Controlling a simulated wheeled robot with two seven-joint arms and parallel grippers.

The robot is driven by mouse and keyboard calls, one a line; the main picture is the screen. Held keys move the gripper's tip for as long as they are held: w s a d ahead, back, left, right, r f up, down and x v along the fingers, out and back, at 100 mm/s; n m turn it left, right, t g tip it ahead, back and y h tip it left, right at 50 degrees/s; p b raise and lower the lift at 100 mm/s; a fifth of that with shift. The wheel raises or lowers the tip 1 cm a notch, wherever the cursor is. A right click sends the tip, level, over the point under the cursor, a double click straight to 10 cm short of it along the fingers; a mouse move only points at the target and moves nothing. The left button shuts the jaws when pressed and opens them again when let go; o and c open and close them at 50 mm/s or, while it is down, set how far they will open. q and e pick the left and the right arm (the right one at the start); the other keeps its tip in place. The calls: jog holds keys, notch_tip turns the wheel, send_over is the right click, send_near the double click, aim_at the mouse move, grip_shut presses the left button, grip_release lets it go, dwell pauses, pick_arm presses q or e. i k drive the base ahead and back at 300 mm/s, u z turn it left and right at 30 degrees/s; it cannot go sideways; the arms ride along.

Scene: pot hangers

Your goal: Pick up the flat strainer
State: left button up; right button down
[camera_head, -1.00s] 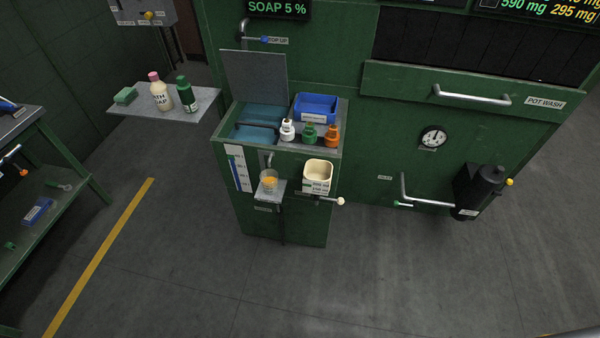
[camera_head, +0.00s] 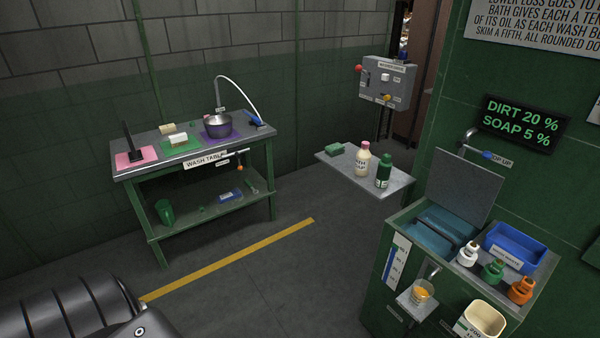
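I cannot make out a flat strainer for certain in the head view. A dark upright item (camera_head: 131,141) stands on a pink mat (camera_head: 143,159) at the left end of the wash table (camera_head: 150,172); I cannot tell what it is. A metal pot (camera_head: 218,125) sits on a purple mat on the right part of that table. The green station (camera_head: 385,285) at the right has an open lid (camera_head: 466,185) and a blue-green basin (camera_head: 440,235). Neither of my grippers shows.
A blue bin (camera_head: 514,248) and several small bottles sit on the station. The floor (camera_head: 265,275) between table and station is clear, with a yellow line (camera_head: 235,257).

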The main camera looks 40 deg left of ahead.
aim_at(135, 155)
jog(key=u, duration=1.6)
jog(key=i, duration=1.75)
jog(key=z, duration=0.25)
jog(key=i, duration=1.65)
jog(key=u, duration=0.7)
